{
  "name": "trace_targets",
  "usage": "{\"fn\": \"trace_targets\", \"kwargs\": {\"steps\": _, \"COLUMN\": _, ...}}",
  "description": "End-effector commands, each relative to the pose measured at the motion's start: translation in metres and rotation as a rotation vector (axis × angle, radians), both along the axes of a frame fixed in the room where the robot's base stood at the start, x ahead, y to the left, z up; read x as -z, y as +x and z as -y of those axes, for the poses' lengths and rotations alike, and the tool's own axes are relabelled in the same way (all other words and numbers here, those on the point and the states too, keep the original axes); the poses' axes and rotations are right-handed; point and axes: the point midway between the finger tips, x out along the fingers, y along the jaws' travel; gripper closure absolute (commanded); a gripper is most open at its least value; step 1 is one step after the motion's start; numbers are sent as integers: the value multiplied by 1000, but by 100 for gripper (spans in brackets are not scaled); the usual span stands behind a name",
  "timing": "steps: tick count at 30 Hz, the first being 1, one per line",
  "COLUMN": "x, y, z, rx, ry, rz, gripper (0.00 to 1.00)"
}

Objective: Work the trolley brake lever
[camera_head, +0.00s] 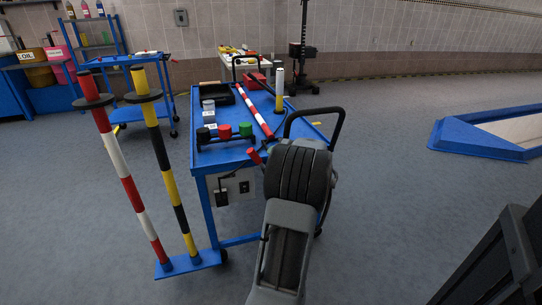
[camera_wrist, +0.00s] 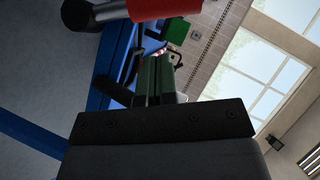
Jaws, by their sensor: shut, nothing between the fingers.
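The blue trolley (camera_head: 225,155) stands in front of me. A short red grip (camera_head: 254,156), which looks like the brake lever's handle, juts from its near edge just left of my arm. In the wrist view a red cylinder (camera_wrist: 150,9) with a pale collar and a black rounded end crosses the top, probably the same lever. My gripper's dark fingers (camera_wrist: 157,62) are together and empty, below the red cylinder in that picture and seemingly apart from it. In the head view my arm hides the fingers and part of the trolley's near right corner.
On the trolley are a red-and-white bar (camera_head: 254,112), several coloured knobs (camera_head: 225,131) and a black push handle (camera_head: 325,112). Two tall striped poles (camera_head: 127,185) stand at its left. A blue-framed platform (camera_head: 490,135) lies right. Floor between is clear.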

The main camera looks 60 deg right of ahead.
Motion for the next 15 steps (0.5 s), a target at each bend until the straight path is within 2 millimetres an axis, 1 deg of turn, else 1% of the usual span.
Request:
{"fn": "trace_targets", "kwargs": {"steps": 1, "x": -7, "y": -3, "z": 4, "rx": -4, "ry": -2, "rz": -1, "gripper": 100}}
{"fn": "trace_targets", "kwargs": {"steps": 3, "x": -13, "y": -19, "z": 0, "rx": -3, "ry": 1, "rz": 0, "gripper": 100}}
{"fn": "trace_targets", "kwargs": {"steps": 9, "x": -23, "y": -62, "z": -3, "rx": 9, "ry": 1, "rz": 0, "gripper": 100}}
{"fn": "trace_targets", "kwargs": {"steps": 12, "x": -27, "y": -77, "z": -5, "rx": 9, "ry": 1, "rz": 0, "gripper": 100}}
{"fn": "trace_targets", "kwargs": {"steps": 15, "x": -29, "y": -88, "z": -7, "rx": 7, "ry": 0, "rz": 0, "gripper": 100}}
